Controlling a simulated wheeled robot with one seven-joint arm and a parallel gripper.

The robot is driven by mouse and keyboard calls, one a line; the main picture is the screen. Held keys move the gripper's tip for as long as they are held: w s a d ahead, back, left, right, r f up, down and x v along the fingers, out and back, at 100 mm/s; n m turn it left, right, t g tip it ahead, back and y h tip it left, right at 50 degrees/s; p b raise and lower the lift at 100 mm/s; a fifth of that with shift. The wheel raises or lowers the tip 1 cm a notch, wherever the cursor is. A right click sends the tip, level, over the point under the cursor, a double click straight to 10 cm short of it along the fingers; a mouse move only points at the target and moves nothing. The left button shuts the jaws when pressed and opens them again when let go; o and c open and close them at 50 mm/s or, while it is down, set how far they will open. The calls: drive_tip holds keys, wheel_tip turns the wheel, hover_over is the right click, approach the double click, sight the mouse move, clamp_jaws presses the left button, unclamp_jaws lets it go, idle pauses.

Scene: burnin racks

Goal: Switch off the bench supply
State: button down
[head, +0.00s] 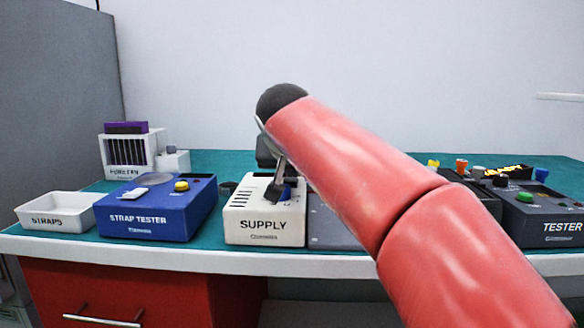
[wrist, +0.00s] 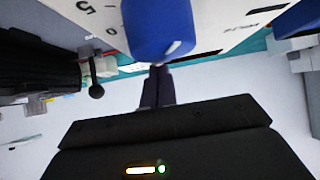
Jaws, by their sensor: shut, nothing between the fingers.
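The bench supply (head: 264,226) is a white box labelled SUPPLY, on the bench left of centre in the head view. My gripper (head: 274,192) is over its top, pointing down, with its fingers shut and empty. In the wrist view the shut fingertips (wrist: 157,70) meet the edge of a blue rounded control (wrist: 160,30) on the supply's white face (wrist: 225,30). I cannot tell whether they touch it. My gripper and arm hide part of the supply's top, and the control's setting is unclear.
A blue strap tester (head: 150,225) stands close on the left, with a white straps tray (head: 62,223) beyond it. A white rack (head: 128,160) is behind. A dark tester (head: 540,225) stands at the right. My arm hides the bench's middle right.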

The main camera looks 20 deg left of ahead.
drive_tip(key=shift+w+f, duration=0.1)
drive_tip(key=shift+w+a+r+p, duration=0.2)
drive_tip(key=shift+w+p, duration=0.5)
drive_tip(key=shift+p, duration=0.1)
